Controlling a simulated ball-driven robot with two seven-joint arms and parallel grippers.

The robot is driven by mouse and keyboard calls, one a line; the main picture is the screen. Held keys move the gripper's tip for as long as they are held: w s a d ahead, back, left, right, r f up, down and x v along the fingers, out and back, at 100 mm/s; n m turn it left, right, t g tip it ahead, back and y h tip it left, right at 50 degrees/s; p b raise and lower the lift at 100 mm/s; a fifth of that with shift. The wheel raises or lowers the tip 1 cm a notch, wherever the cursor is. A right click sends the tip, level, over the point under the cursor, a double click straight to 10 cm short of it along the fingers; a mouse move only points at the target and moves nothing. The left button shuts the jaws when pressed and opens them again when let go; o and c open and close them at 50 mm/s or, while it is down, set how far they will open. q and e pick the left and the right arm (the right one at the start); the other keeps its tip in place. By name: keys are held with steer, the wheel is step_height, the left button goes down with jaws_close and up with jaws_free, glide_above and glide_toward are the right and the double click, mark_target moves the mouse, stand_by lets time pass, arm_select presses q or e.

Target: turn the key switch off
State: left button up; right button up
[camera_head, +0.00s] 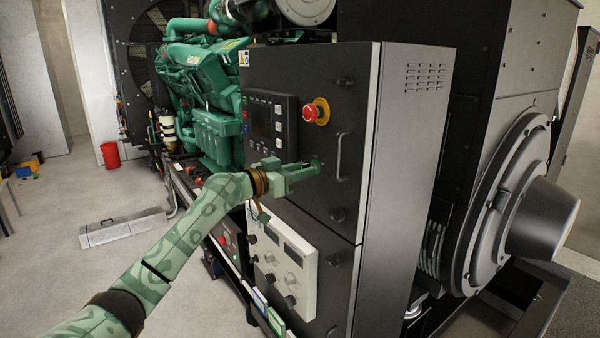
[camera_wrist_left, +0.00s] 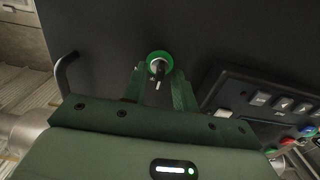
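The key switch (camera_wrist_left: 158,65) has a green ring and a small key in its middle, and is set in a dark cabinet door (camera_wrist_left: 115,35). My left gripper (camera_wrist_left: 159,86) is open in the left wrist view, with one finger on each side of the key and a gap between them. I cannot tell whether either finger touches the key. In the head view my left gripper (camera_head: 304,170) is right at the cabinet face, and a bit of green at its tip is probably the switch. My right gripper is not in view.
A red emergency stop button (camera_head: 317,111) on a yellow base sits above the gripper. A control panel with a screen (camera_head: 265,118) is to its left, and a door handle (camera_head: 341,155) to its right. A light panel with knobs (camera_head: 288,259) is below.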

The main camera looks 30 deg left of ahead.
arm_select(q)
steer(key=shift+f, duration=0.1)
steer(key=b+v, duration=0.6)
steer(key=v, duration=1)
steer(key=shift+b, duration=0.35)
steer(key=shift+s+a, duration=0.1)
steer(key=shift+s, duration=0.05)
